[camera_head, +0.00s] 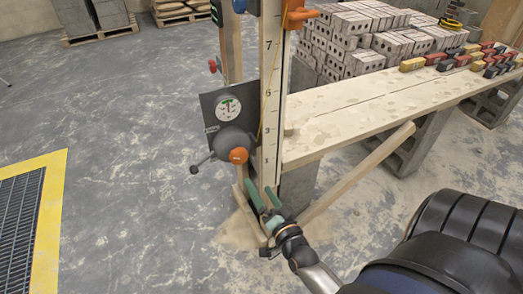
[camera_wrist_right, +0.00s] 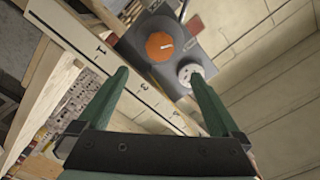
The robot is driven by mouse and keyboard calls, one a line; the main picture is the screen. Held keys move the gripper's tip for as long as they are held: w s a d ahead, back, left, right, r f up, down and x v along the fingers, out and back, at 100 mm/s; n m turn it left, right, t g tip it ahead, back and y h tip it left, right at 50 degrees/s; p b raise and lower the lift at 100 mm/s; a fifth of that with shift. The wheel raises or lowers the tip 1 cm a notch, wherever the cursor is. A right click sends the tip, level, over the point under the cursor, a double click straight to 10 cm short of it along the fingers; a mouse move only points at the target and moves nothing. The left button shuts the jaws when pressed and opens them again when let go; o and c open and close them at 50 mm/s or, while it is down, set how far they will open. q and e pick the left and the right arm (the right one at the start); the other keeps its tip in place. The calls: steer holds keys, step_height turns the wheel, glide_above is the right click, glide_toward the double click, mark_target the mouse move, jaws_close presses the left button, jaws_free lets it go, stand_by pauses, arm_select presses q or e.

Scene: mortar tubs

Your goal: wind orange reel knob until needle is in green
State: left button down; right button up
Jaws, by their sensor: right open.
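The orange reel knob (camera_head: 238,155) sits on a dark plate beside a numbered wooden post, at the lower right of a grey round reel with a crank. A white dial gauge (camera_head: 228,107) with a green area is above it; I cannot read its needle surely. My right gripper (camera_head: 263,198) has green fingers, spread apart and empty, below and right of the knob. In the right wrist view the orange knob (camera_wrist_right: 160,46) lies ahead beyond the fingertips, not touched, with the dial (camera_wrist_right: 190,74) near it. My right gripper (camera_wrist_right: 160,90) is open there. My left gripper is not in view.
The numbered post (camera_head: 270,100) stands next to the plank bench (camera_head: 370,105). A diagonal wooden brace (camera_head: 360,172) runs below the bench, near my right arm. Brick stacks (camera_head: 345,40) stand behind. The floor left of the plate is clear up to a yellow-edged grate (camera_head: 52,200).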

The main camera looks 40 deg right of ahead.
arm_select(q)
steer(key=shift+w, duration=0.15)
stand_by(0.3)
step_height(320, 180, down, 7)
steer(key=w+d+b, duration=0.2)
steer(key=b, duration=1.1)
arm_select(e)
steer(key=n, duration=0.9)
glide_toward(240, 160)
steer(key=x, duration=0.5)
steer(key=shift+w+r, duration=0.1)
steer(key=shift+w, duration=0.05)
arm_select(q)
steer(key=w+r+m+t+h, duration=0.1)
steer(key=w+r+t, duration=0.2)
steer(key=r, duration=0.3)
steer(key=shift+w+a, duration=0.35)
arm_select(e)
steer(key=shift+x, duration=2.6)
steer(key=shift+d, duration=0.1)
